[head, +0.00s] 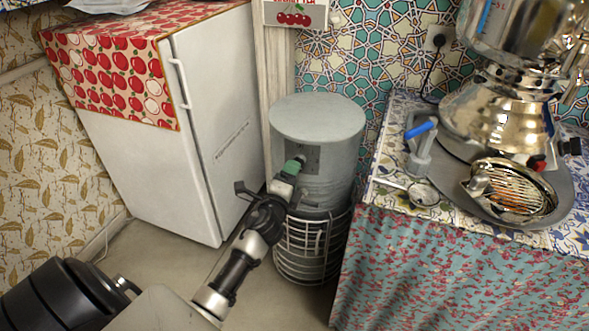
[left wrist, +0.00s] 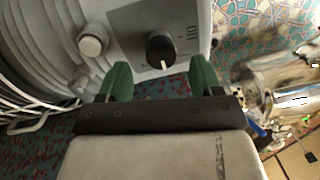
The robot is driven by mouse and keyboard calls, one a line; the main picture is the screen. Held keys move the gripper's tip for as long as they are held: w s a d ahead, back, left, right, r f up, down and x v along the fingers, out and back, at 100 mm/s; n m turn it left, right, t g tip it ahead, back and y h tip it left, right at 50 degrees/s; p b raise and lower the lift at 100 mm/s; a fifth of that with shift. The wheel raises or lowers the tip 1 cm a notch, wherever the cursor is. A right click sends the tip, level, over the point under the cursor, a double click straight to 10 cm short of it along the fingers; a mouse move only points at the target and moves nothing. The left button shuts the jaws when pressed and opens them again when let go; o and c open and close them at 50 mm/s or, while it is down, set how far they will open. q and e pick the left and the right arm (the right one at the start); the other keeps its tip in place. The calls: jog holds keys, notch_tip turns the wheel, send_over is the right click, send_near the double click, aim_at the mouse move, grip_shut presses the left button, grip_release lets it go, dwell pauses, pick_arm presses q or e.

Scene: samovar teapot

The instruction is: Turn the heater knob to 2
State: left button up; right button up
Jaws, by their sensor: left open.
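The heater (head: 318,118) is a grey cylinder with a wire guard around its lower part, standing between the fridge and the table. My left gripper (head: 293,166) is at the heater's panel and hides the knob in the head view. In the left wrist view its green fingertips (left wrist: 161,80) are apart, just short of the knob, with nothing between them. The dial's numbers are too small to read.
A white fridge (head: 205,130) with an apple-print cloth stands left of the heater. At right, a cloth-covered table (head: 450,265) holds a metal samovar (head: 495,115) and a tray (head: 560,200). The heater's wire guard (head: 312,245) is below my gripper.

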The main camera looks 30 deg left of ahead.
pick_arm(q)
jog(key=v, duration=0.7)
jog(key=shift+s, duration=0.25)
pick_arm(e)
jog(key=shift+s+f, duration=0.25)
jog(key=shift+f, duration=0.25)
pick_arm(q)
jog(key=shift+d, duration=0.1)
